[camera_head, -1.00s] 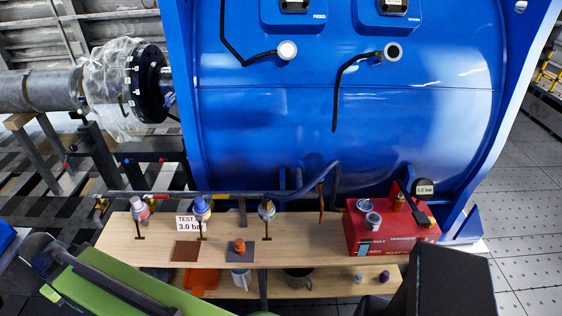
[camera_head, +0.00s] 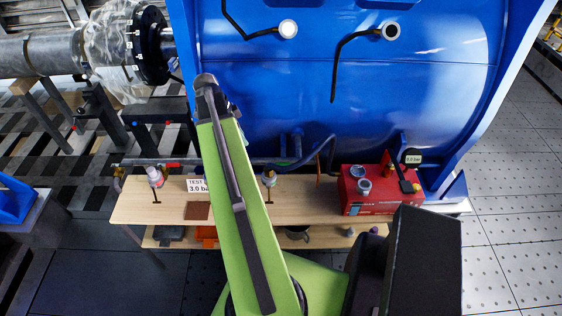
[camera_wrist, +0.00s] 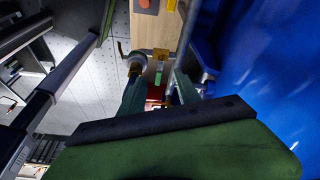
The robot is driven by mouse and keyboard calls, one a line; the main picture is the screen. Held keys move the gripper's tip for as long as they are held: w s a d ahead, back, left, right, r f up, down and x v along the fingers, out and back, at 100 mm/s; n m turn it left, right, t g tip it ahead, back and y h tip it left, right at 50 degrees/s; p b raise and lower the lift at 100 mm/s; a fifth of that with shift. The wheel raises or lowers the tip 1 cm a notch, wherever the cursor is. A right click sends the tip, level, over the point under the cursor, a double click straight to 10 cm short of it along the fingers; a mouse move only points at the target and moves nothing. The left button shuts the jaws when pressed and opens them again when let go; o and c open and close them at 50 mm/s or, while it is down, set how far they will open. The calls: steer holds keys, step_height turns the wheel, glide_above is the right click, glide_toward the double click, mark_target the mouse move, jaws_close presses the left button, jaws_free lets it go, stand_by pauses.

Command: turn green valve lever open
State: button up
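In the wrist view a small green strip (camera_wrist: 158,76) shows below a brass-coloured fitting (camera_wrist: 160,55) at the bench edge; it looks like the green valve lever. My gripper (camera_wrist: 158,94) is open, with its two fingers apart on either side of the strip in the picture. I cannot tell how far off the strip is, and I see no contact. In the head view my green arm rises over the bench in front of the blue motor, and the green lever cannot be made out there.
The wooden bench (camera_head: 135,208) carries a red pump box (camera_head: 372,203) at right and a sign (camera_head: 198,185). A red lever (camera_head: 173,166) sits on the pipe at left. The large blue casing (camera_head: 300,110) stands close behind. Tiled floor is clear at right.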

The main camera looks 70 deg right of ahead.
steer(key=s+d+m+g, duration=0.1)
steer(key=s+d+m, duration=0.35)
steer(key=s, duration=0.25)
steer(key=b, duration=1.6)
glide_toward(284, 164)
steer(key=x, duration=0.7)
steer(key=shift+s+d+f, duration=0.2)
steer(key=shift+f, duration=0.1)
jaws_close()
steer(key=shift+a, duration=0.1)
